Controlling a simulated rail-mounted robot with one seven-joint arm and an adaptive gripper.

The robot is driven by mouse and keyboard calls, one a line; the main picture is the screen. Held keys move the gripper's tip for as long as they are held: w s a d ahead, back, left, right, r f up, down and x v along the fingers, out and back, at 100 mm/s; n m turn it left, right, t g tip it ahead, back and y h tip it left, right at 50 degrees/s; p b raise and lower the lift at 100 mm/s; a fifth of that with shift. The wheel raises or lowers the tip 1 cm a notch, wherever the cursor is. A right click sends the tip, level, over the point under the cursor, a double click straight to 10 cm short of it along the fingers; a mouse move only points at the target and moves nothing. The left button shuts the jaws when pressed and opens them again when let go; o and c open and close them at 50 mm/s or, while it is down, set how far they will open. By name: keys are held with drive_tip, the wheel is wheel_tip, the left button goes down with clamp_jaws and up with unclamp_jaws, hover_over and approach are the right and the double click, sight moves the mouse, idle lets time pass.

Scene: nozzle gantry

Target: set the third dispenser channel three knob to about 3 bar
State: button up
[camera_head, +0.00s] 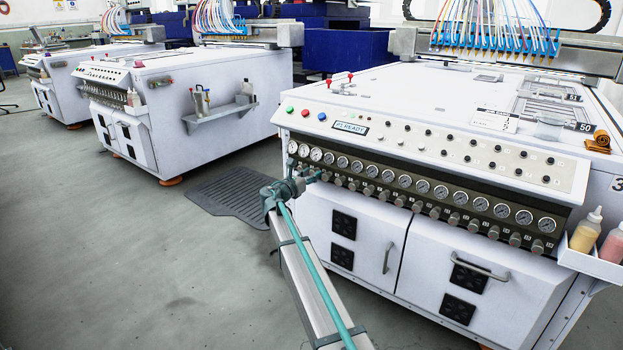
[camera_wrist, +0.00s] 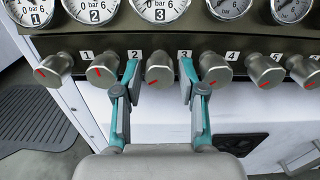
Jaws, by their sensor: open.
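The third knob (camera_wrist: 159,68) is a round metal knob with a red mark pointing down and left. A "3" label (camera_wrist: 184,54) sits just to its right. My gripper (camera_wrist: 158,72) is open, with one teal finger on each side of this knob and a visible gap on both sides. The gauge marked 3 (camera_wrist: 160,8) is above the knob; its top is cut off, so I cannot read its needle. In the head view my gripper (camera_head: 314,175) is at the left end of the dispenser's (camera_head: 420,110) knob row, hiding some knobs.
The second knob (camera_wrist: 103,70) and fourth knob (camera_wrist: 213,68) stand close outside my fingers. White cabinet doors with handles (camera_head: 480,267) lie below the row. Bottles (camera_head: 586,230) sit in a holder at the right corner. Open floor and a dark mat (camera_head: 232,195) lie left.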

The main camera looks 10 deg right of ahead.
drive_tip(key=shift+w+d, duration=0.1)
drive_tip(key=shift+c, duration=0.2)
clamp_jaws()
